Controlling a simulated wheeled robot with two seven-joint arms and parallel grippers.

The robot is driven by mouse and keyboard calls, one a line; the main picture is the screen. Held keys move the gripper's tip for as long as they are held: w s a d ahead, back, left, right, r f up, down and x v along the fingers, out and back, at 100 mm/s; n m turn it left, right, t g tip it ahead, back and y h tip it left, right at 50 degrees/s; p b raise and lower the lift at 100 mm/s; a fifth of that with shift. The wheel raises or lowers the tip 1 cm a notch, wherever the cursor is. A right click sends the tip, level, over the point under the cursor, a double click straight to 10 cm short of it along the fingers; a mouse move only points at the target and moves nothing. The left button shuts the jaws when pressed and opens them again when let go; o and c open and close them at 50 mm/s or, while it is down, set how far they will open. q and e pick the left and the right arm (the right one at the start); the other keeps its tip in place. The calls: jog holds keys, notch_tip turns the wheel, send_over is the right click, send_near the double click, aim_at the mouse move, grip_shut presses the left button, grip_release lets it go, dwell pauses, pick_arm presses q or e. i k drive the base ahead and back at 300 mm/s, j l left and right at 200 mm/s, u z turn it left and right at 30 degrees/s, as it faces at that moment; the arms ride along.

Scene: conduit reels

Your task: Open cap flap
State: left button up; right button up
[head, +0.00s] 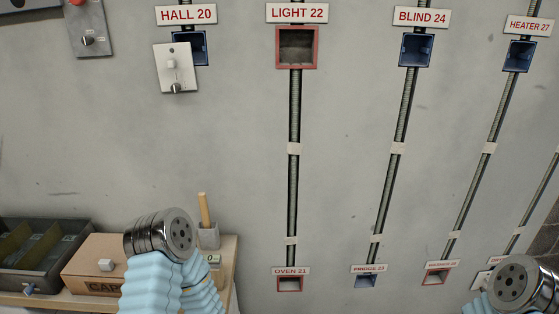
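A brown cardboard box (92,252) with letters reading "CAP" on its front stands on the wooden shelf at the lower left. Its top looks closed, and a small pale block or knob (106,265) sits on it. My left arm covers the box's right part and the rest of its lettering. My arms show at the lower left and lower right as blue sleeves with metal joints. No gripper fingers show in either place.
A grey tray (75,233) is left of the box. A holder (209,237) with a wooden handle (204,208) stands right of it. The wall carries conduits, a red-rimmed wall box (296,48), blue wall boxes (415,50) and a hanging switch plate (175,68).

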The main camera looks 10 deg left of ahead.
aim_at(100, 255)
jog(key=u, duration=1.7)
